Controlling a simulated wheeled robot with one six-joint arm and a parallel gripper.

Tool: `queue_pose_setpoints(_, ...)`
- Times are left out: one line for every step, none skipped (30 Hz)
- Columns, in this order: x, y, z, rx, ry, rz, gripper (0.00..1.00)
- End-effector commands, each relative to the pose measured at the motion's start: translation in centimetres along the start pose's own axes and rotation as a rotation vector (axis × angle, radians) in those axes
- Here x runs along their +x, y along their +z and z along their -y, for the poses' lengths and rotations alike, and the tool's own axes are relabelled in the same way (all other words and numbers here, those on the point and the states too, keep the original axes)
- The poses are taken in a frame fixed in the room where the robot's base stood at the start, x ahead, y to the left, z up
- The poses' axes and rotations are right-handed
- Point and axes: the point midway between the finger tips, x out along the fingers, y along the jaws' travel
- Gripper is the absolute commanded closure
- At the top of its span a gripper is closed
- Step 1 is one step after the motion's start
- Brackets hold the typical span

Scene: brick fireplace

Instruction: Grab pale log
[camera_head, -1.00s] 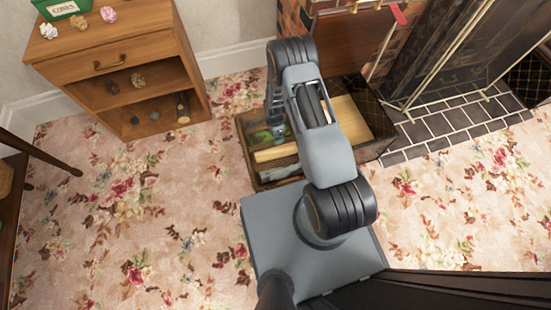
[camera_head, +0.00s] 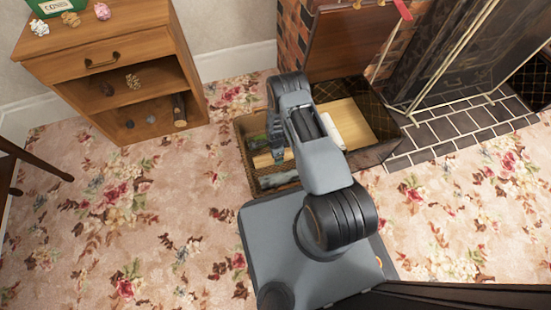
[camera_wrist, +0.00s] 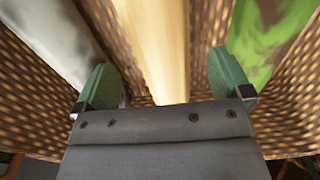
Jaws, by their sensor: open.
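The pale log (camera_wrist: 158,40) is a smooth, light yellow-tan length in the middle of the wrist view, running between my gripper's two green fingers. It also shows in the head view (camera_head: 264,160), partly hidden by my arm. My gripper (camera_wrist: 165,76) is open, with a finger on either side of the log and gaps between; nothing is held. In the head view my gripper (camera_head: 279,150) is down at the left part of the open wicker-lined box (camera_head: 240,142). A grey-white log (camera_wrist: 50,35) lies left of the pale one, a green mossy log (camera_wrist: 268,35) right.
The box's raised wooden lid (camera_head: 345,45) stands behind it against the brick. A white roll-like thing (camera_head: 333,130) lies on the box's pale board (camera_head: 352,118). A wooden shelf cabinet (camera_head: 120,75) stands left. The tiled hearth (camera_head: 455,130) is right. Floral carpet lies open in front.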

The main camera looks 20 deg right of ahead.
Motion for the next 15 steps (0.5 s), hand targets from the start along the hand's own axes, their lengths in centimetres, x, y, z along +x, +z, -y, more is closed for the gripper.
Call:
queue_pose_setpoints(0.8,-0.1,0.0,0.0,0.001,0.0,0.04)
queue_pose_setpoints(1.2,-0.1,0.0,0.0,0.002,0.0,0.04)
queue_pose_setpoints(1.8,-0.1,0.0,0.0,0.002,0.0,0.04)
queue_pose_setpoints(2.2,-0.2,0.0,0.0,0.002,0.0,0.04)
queue_pose_setpoints(2.7,-0.2,0.1,0.0,0.001,0.0,0.04)
queue_pose_setpoints(3.3,-0.2,0.1,0.0,0.001,0.0,0.04)
queue_pose_setpoints(3.6,-0.2,0.1,0.0,0.001,0.0,0.04)
queue_pose_setpoints(4.0,-0.2,0.1,0.0,0.002,0.0,0.04)
queue_pose_setpoints(4.5,-0.2,0.1,0.0,0.002,0.0,0.04)
queue_pose_setpoints(4.7,-0.2,0.1,0.0,0.001,0.0,0.04)
queue_pose_setpoints(4.8,-0.2,0.1,0.0,0.001,0.0,0.04)
queue_pose_setpoints(4.9,-0.2,0.2,0.0,0.0,0.0,0.04)
queue_pose_setpoints(4.9,-0.2,0.2,0.0,0.0,0.0,0.04)
queue_pose_setpoints(4.8,-0.2,0.2,0.0,0.0,0.0,0.04)
queue_pose_setpoints(4.8,-0.2,0.2,0.0,0.0,0.0,0.04)
